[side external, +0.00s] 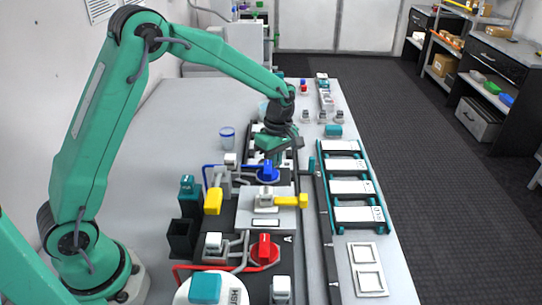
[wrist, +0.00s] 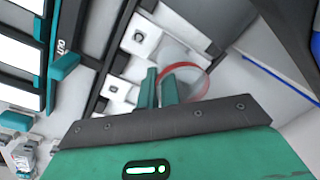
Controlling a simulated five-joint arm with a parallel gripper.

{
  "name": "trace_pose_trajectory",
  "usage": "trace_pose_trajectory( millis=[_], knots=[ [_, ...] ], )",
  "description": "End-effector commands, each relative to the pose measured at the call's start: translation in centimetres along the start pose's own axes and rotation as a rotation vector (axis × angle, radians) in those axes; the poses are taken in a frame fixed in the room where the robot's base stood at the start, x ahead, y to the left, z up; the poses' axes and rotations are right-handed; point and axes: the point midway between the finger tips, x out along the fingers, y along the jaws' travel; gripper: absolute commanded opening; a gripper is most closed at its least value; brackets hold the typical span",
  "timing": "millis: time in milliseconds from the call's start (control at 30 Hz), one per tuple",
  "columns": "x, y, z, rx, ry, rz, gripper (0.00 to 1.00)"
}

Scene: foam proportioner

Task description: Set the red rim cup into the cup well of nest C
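The red rim cup (wrist: 199,91) shows in the wrist view as a clear, round cup with a red rim. My gripper (wrist: 161,74) has its two teal fingers close together at the left part of that rim, and they appear pinched on the cup wall. In the side view my gripper (side external: 270,158) hangs low over the row of nests behind the blue valve handle, and the cup there is hidden. White nest blocks with wells (wrist: 118,91) lie beside the cup in the wrist view. I cannot read which is nest C.
A blue-rimmed cup (side external: 227,137) stands on the table left of the nests. A blue handle (side external: 266,173), a yellow handle (side external: 213,201) and a red handle (side external: 264,249) stand nearer the camera. A rack of white panels (side external: 351,188) lies to the right.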

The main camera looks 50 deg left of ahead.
Motion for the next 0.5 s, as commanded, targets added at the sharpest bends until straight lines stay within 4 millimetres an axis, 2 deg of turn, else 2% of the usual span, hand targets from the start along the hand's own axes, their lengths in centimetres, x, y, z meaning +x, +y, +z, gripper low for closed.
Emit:
trace_pose_trajectory(
  millis=[500],
  knots=[
    [1.0, 0.1, 0.0, 0.0, 0.0, -0.001, 0.0]
  ],
)
